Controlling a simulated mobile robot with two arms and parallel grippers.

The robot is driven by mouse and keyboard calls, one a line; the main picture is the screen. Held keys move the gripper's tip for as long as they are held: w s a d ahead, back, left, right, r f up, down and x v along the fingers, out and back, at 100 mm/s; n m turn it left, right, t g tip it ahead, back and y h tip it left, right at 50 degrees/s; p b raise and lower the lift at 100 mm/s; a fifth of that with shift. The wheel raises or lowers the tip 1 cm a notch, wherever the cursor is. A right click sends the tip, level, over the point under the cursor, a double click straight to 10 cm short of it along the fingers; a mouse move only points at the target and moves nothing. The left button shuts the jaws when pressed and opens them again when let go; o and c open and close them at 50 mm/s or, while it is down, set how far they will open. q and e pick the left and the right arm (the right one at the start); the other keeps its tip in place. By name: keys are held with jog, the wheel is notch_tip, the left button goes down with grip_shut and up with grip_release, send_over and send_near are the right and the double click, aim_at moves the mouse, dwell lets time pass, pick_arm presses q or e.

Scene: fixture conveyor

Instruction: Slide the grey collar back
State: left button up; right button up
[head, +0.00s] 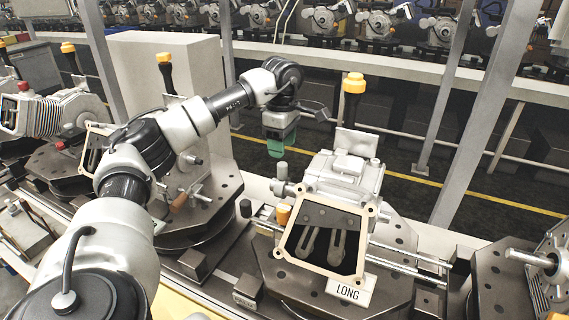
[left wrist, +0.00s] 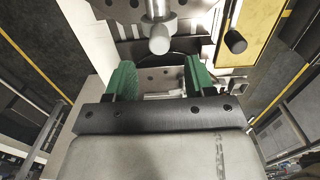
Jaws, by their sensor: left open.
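A light grey cylindrical piece (head: 282,171), which may be the grey collar, stands at the left side of the middle fixture. It also shows in the left wrist view (left wrist: 159,42), near the top and roughly between the finger lines. My left gripper (head: 279,152) has green fingers and hangs just above and behind this piece in the head view. In the left wrist view the two green fingers (left wrist: 158,74) are spread apart with nothing held. An orange ring (head: 283,214) and a dark knob (head: 245,208) are at the fixture's left. My right gripper is not seen.
The fixture holds a housing with a pale square frame (head: 284,246) and a LONG label (head: 348,291). A post with a yellow cap (head: 353,84) rises behind it. Parallel rods (head: 410,262) run to the right. Another fixture stands left, behind my arm.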

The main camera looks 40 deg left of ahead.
aim_at(282, 164)
pick_arm(q)
notch_tip(282, 164, down, 6)
jog(key=shift+f+p, duration=0.1)
jog(key=shift+p, duration=0.5)
jog(key=shift+f, duration=0.65)
jog(key=c, duration=0.4)
grip_shut()
jog(key=d, duration=0.2)
jog(key=w+d, duration=0.1)
jog(key=d, duration=0.1)
jog(key=shift+w, duration=0.15)
jog(key=shift+w+d, duration=0.15)
jog(key=shift+d, duration=0.15)
